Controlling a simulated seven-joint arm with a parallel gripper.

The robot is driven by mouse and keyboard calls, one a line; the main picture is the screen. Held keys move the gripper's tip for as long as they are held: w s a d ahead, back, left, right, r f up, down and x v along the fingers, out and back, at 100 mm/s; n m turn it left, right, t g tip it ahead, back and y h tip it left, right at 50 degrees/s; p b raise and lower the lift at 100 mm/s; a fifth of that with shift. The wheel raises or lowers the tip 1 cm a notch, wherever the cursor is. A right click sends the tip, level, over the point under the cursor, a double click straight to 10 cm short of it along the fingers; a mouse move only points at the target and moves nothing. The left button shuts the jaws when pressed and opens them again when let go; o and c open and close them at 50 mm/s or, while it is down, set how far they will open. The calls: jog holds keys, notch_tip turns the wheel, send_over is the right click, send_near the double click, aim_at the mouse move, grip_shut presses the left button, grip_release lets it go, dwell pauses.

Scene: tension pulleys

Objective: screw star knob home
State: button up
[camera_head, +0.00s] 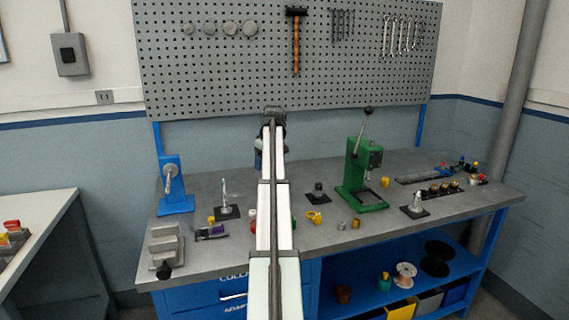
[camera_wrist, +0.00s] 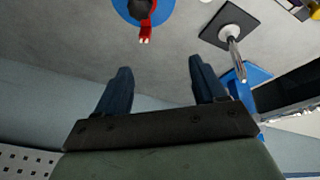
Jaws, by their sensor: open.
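My gripper (camera_wrist: 158,68) is open and empty in the wrist view, its two dark fingers spread above bare grey bench top. I cannot identify the star knob with certainty. A dark knob-like piece (camera_head: 163,271) sits at the front left edge of the bench, by a grey stepped block (camera_head: 165,245). Another dark knob-shaped piece (camera_head: 318,188) stands on a black plate right of my arm. In the wrist view a red part (camera_wrist: 146,22) on a round blue base (camera_wrist: 124,8) lies beyond the fingertips. No pulley is clearly recognisable.
A silver post (camera_wrist: 236,55) on a black square plate (camera_wrist: 216,28) stands right of the fingers. A blue fixture (camera_head: 175,185) stands at the bench's left, a green press (camera_head: 358,170) right of centre. The pegboard (camera_head: 220,65) rises behind. Several small parts are scattered about.

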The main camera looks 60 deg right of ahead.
jog(key=s+d+m+t+y, duration=0.1)
jog(key=s+d+m, duration=0.15)
jog(key=s, duration=0.45)
jog(key=shift+n, duration=0.55)
jog(key=x, duration=1.4)
jog(key=shift+d+f, duration=0.2)
jog(key=shift+c, duration=0.5)
